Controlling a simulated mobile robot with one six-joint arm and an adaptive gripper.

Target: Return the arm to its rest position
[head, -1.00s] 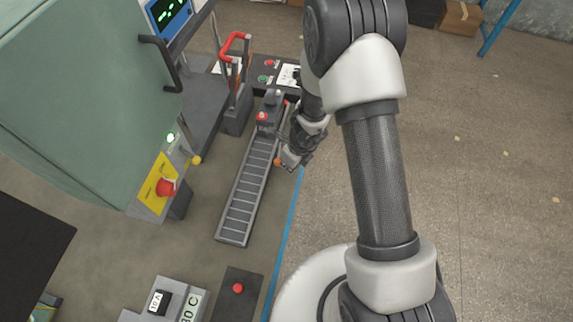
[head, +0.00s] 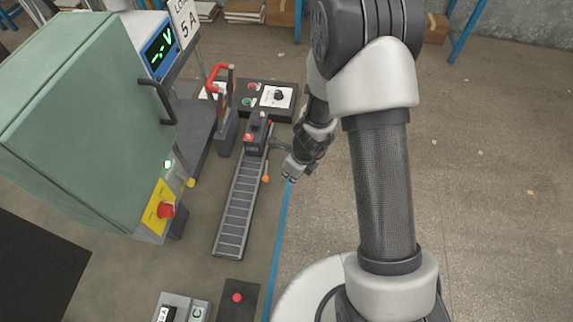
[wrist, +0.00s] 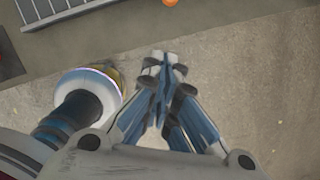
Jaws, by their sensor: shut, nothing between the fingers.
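My gripper (head: 290,170) hangs at the end of my arm in the head view, just right of the slotted rail and near the blue floor line. In the wrist view my gripper (wrist: 163,60) has its fingers together with nothing between them. Bare floor lies beneath it. My arm rises from the white base at the bottom and bends over at the top of the head view.
A slotted rail (head: 236,205) runs left of my gripper, with a small block (head: 257,135) at its far end and an orange knob (head: 266,179) beside it. A green cabinet (head: 90,120) stands left. The floor (head: 500,200) at right is clear.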

